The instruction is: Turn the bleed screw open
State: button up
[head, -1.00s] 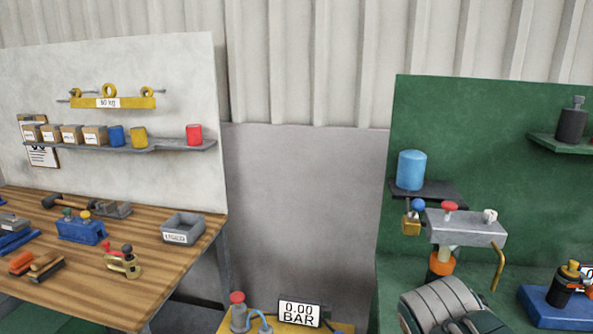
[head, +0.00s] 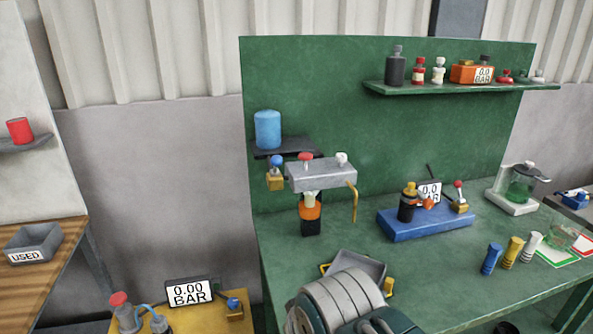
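I cannot single out the bleed screw for sure; the fittings are small at this distance. A blue base (head: 425,223) on the green bench carries a black and yellow cylinder (head: 407,205), a gauge reading about 0.0 BAR (head: 429,192) and a brass block with a red-topped stem (head: 460,206). A grey block (head: 320,178) with a red and a white knob stands to its left, with a bent brass tube (head: 354,203) hanging from its right end. A brass block with a blue knob (head: 275,182) sits beside it. My gripper's fingers do not show.
A grey ribbed shape (head: 338,302), perhaps my arm, partly hides a grey tray (head: 358,268). Blue, yellow and white cylinders (head: 512,252) stand at the right. A yellow stand with a 0.00 BAR display (head: 189,292) is at lower left.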

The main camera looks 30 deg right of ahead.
aim_at(341, 158)
jog(key=k+l+u, duration=0.1)
jog(key=l+u, duration=0.35)
jog(key=k+l+u, duration=0.15)
jog(key=l+u, duration=0.35)
jog(key=j, duration=0.1)
